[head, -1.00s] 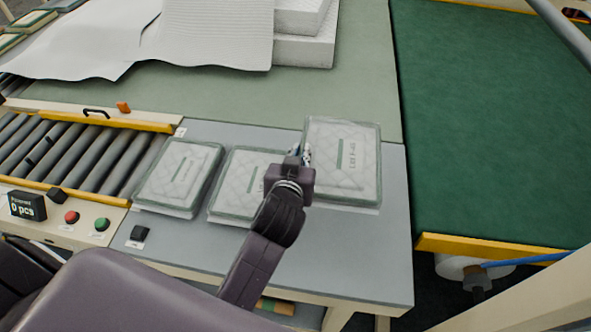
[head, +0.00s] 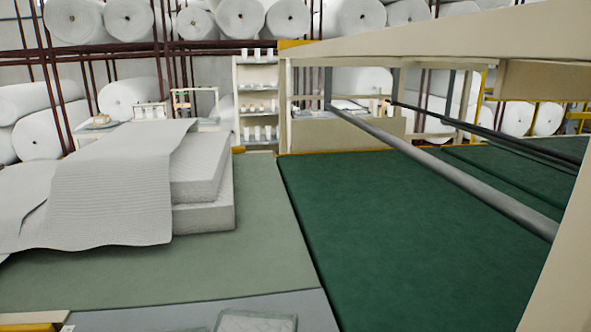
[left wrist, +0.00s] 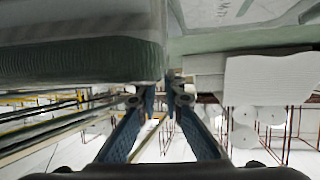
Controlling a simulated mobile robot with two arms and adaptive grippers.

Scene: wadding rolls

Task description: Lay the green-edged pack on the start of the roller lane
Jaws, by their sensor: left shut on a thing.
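A second pack (left wrist: 80,62) with a ribbed green edge fills the upper left, close beside the fingers. The exact grip is partly hidden between the packs. In the head view only the top of one pack (head: 256,323) shows at the bottom edge, on the grey table top (head: 290,303). The roller lane's rollers are outside the head view. My right gripper is not in view.
White quilted slabs (head: 205,210) under a draped sheet (head: 120,190) stand on the pale green surface (head: 262,240). A dark green belt (head: 400,230) lies to the right, under a metal bar (head: 450,175). Shelves (head: 257,95) and large white rolls (head: 362,15) are at the back.

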